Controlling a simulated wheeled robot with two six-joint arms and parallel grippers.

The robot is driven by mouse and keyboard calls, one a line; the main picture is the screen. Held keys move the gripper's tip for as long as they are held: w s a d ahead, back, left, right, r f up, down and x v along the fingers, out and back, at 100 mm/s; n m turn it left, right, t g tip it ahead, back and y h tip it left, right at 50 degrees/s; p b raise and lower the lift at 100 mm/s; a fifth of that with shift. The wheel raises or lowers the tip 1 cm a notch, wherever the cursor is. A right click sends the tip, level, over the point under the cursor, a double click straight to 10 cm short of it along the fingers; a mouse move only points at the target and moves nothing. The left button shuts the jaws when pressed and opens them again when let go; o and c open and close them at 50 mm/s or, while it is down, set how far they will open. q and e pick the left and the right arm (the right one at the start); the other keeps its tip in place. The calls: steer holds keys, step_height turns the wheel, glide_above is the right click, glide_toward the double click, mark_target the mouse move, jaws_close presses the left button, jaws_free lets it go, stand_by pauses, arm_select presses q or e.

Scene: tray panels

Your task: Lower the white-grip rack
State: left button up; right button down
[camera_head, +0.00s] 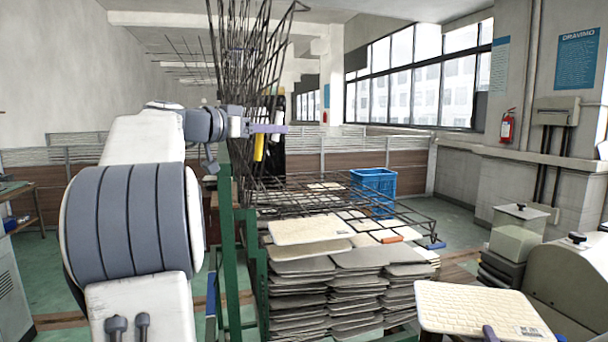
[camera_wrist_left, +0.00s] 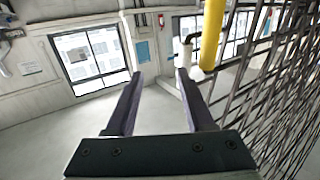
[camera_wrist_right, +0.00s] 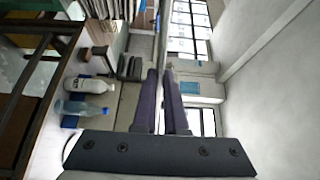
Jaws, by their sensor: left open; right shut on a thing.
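Wire racks (camera_head: 250,45) stand raised at the upper middle of the head view. A white grip (camera_wrist_left: 183,54) shows in the left wrist view by the right-hand fingertip of my left gripper (camera_wrist_left: 160,74). That gripper is open, and I cannot tell whether it touches the grip. In the head view my left gripper (camera_head: 272,129) is beside the raised racks. A yellow grip (camera_wrist_left: 212,35) is close by; it also hangs just under the gripper in the head view (camera_head: 259,147). My right gripper (camera_wrist_right: 164,75) is shut on a thin beige panel (camera_head: 475,307) at lower right.
A lowered wire rack (camera_head: 330,195) with orange (camera_head: 392,239) and blue (camera_head: 437,246) grips lies over stacked grey panels (camera_head: 300,267). Beige panels (camera_head: 310,229) lie at its front. A green post (camera_head: 228,240) stands left. A blue crate (camera_head: 373,183) is behind. Bottles (camera_wrist_right: 82,109) stand near my right gripper.

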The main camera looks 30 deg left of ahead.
mark_target(281, 117)
arm_select(q)
steer(key=s+a+r+t+y, duration=0.1)
steer(key=s+a+r, duration=0.1)
steer(key=a+r, duration=0.1)
steer(key=w+p, duration=0.2)
steer(key=w, duration=0.1)
steer(key=w+p, duration=0.2)
steer(key=w, duration=0.2)
steer(key=w+d+p, duration=0.1)
steer(key=w+p, duration=0.1)
steer(key=w, duration=0.2)
steer(key=shift+f, duration=0.15)
steer(key=shift+w+f+p, duration=0.1)
steer(key=shift+w+p, duration=0.25)
arm_select(e)
step_height(281, 117, up, 7)
steer(key=shift+a, duration=0.4)
steer(key=shift+s+r, duration=0.1)
arm_select(q)
jaws_close()
